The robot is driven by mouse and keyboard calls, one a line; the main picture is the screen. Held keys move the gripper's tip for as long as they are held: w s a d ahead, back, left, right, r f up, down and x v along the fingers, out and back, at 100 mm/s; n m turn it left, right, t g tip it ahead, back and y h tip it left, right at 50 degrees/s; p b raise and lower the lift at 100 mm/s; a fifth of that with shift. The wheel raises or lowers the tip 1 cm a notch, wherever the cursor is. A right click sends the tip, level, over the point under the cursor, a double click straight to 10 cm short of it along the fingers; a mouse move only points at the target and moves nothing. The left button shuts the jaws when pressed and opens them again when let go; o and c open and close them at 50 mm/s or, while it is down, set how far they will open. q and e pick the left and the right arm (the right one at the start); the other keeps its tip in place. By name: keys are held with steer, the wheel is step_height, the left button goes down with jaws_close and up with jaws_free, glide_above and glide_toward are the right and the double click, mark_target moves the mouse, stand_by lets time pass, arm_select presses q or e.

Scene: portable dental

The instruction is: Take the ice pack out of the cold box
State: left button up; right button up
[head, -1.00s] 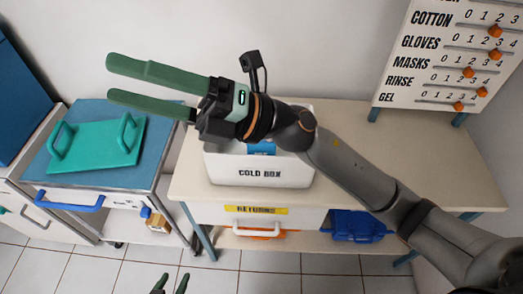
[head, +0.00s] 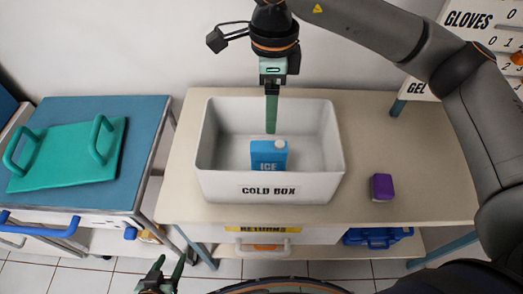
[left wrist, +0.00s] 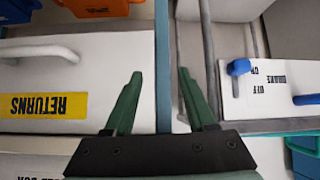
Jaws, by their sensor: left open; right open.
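The white cold box (head: 238,186) stands open on the beige table. The blue ice pack (head: 264,160), marked ICE and with a pale cap, is upright inside it near the front wall; its lower part is hidden by that wall. My right gripper (head: 271,132) points down into the box, just behind and above the ice pack in the picture, and holds nothing. Its fingers line up edge-on, so their gap is hidden. My left gripper (head: 171,268) is open and empty, low in front of the table; it also shows in the left wrist view (left wrist: 160,72).
A small purple block (head: 382,187) sits on the table right of the box. The returns drawer (head: 300,237) and a blue container (head: 375,237) are below. A teal tray (head: 70,155) with handles lies on the blue-topped cart (head: 138,118) at left.

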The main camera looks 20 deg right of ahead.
mark_target(269, 146)
step_height(269, 146, down, 8)
steer(key=shift+w+f, duration=0.1)
steer(key=shift+w, duration=0.05)
steer(key=shift+s+f, duration=0.2)
steer(key=shift+f, duration=2.8)
arm_select(q)
steer(key=shift+s+f, duration=0.25)
steer(key=shift+f, duration=0.3)
arm_select(e)
steer(key=shift+c, duration=0.2)
jaws_close()
